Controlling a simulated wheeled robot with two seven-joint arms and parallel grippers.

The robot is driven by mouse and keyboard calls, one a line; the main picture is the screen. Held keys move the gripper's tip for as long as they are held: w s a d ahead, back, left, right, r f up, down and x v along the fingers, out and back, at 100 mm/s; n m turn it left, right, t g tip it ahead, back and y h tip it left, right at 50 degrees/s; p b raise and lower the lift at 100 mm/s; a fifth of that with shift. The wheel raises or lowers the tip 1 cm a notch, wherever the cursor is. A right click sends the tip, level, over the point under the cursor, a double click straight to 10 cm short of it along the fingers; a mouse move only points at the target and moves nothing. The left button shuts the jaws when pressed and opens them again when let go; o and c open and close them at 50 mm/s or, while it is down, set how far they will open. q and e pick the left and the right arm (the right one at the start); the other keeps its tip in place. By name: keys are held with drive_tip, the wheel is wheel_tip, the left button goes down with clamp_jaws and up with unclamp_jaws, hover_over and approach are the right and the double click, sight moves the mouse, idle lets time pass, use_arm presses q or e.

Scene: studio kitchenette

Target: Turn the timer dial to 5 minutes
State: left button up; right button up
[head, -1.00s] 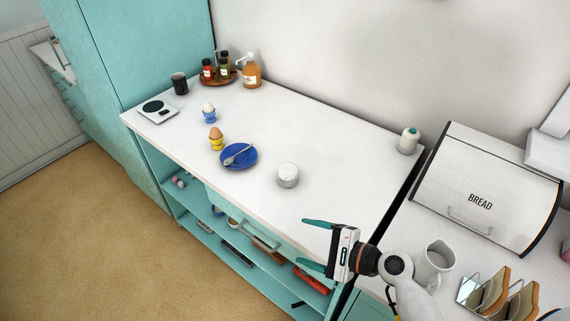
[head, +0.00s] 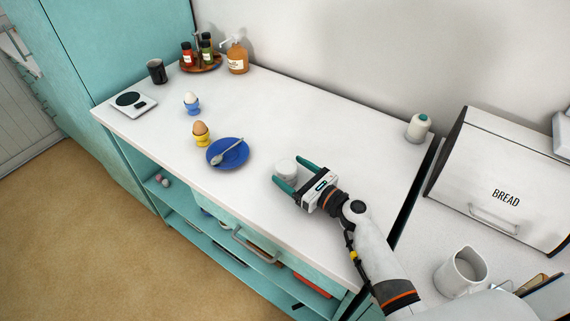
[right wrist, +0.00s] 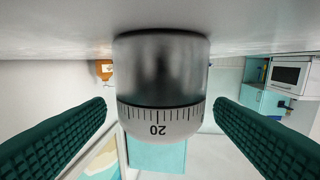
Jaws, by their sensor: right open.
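The timer (head: 286,168) is a small white and grey cylinder standing on the white counter. In the right wrist view the timer (right wrist: 161,85) appears upside down, with a brushed metal part and a white scale band that shows the number 20. My right gripper (head: 292,175) is open around the timer, one green finger on each side. In the right wrist view there is a gap between each finger and the timer, so the fingers do not touch it. My left gripper is not in view.
A blue plate with a spoon (head: 228,153) lies left of the timer, near two egg cups (head: 201,134) (head: 192,104) with eggs. A kitchen scale (head: 132,104), dark mug (head: 156,71) and bottle tray (head: 202,62) stand farther left. The counter behind the timer is clear.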

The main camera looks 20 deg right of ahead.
drive_tip(key=shift+x, duration=1.05)
drive_tip(key=shift+w+a, duration=0.2)
drive_tip(key=shift+w, duration=0.1)
drive_tip(key=shift+c, duration=0.4)
drive_tip(key=c, duration=0.9)
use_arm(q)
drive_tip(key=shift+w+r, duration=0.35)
use_arm(e)
drive_tip(key=shift+r+h, duration=0.1)
drive_tip(key=shift+h, duration=0.2)
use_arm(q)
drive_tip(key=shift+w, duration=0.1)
use_arm(e)
drive_tip(key=o, duration=1)
